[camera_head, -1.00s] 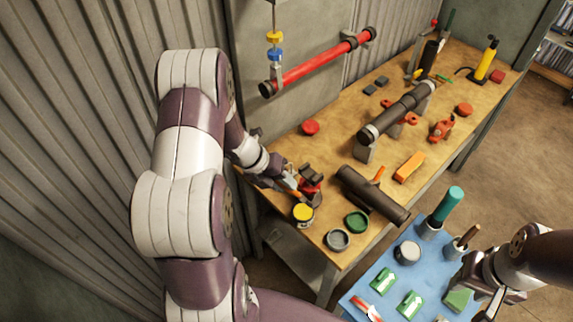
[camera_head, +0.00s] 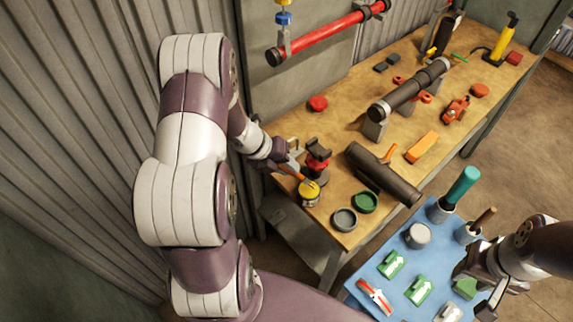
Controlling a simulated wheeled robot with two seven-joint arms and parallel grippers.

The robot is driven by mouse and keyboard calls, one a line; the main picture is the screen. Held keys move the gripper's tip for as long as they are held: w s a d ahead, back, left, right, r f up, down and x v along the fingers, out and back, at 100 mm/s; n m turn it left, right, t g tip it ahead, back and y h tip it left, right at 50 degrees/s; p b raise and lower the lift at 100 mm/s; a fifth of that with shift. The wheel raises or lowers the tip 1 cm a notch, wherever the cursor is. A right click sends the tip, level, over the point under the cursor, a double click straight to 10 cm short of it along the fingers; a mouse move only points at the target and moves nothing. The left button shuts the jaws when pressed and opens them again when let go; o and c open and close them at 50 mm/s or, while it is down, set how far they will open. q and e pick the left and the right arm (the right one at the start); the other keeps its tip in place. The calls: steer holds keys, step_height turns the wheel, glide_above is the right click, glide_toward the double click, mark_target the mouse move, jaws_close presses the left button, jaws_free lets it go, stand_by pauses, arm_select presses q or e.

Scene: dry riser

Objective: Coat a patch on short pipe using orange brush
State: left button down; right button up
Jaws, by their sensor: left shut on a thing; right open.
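My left gripper (camera_head: 284,160) is shut on the orange brush (camera_head: 292,173), at the left end of the workbench. The brush slants down to the right, its lower end at the mouth of a small can with yellow contents (camera_head: 309,194); I cannot tell how deep it reaches. A short dark pipe (camera_head: 384,176) lies on the bench to the right of the can, apart from the brush. My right gripper (camera_head: 489,296) is open at the lower right, over the edge of the blue surface; its fingers are partly hidden.
A red-and-black device (camera_head: 317,160) stands close behind the brush. Open green (camera_head: 365,202) and grey (camera_head: 344,219) tins sit before the pipe. A longer dark pipe (camera_head: 410,90) rests on stands. The blue surface (camera_head: 385,262) holds cups and green-arrow blocks. A red pipe (camera_head: 330,35) hangs on the wall.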

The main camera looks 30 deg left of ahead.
arm_select(q)
steer(key=shift+d, duration=0.1)
steer(key=shift+f+b, duration=0.4)
steer(key=shift+f, duration=0.15)
stand_by(0.7)
stand_by(1.1)
step_height(320, 180, up, 7)
steer(key=p, duration=0.7)
steer(key=shift+p, duration=0.4)
